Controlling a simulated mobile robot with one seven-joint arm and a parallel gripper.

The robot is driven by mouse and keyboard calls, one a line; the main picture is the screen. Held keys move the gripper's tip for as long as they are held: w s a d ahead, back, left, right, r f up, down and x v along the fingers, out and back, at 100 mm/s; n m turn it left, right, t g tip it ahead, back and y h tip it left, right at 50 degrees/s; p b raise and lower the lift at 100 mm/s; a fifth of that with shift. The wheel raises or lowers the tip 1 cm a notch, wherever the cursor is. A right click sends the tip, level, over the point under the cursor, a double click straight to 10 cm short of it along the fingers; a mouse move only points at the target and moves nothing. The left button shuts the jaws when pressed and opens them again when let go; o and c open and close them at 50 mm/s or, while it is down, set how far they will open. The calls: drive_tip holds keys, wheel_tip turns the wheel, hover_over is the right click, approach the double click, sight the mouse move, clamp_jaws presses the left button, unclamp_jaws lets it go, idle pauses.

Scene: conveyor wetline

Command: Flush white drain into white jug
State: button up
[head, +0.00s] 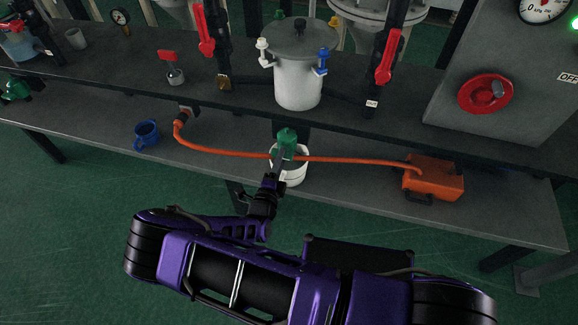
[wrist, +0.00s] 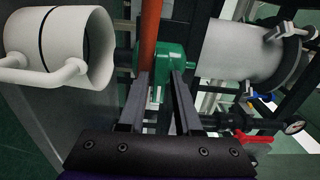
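The white vessel (head: 298,82) stands on the upper bench; it also shows in the wrist view (wrist: 238,50). A green drain valve (head: 287,139) hangs below it and shows in the wrist view (wrist: 178,66). The white jug (head: 292,174) sits under the valve on the lower shelf; in the wrist view its open mouth and handle (wrist: 60,48) appear at left. My gripper (head: 279,160) is at the valve, in front of the jug. In the wrist view its fingers (wrist: 160,80) are apart, with green valve parts between and beyond them. Whether they touch the valve cannot be told.
An orange hose (head: 230,148) crosses close by the valve to an orange box (head: 433,179) on the lower shelf. Red-handled levers (head: 388,58) flank the vessel. A grey panel with a red wheel (head: 485,93) is at right.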

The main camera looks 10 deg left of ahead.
drive_tip(key=shift+o, duration=0.9)
drive_tip(key=s+p, duration=0.1)
drive_tip(key=s, duration=0.6)
drive_tip(key=shift+a, duration=0.3)
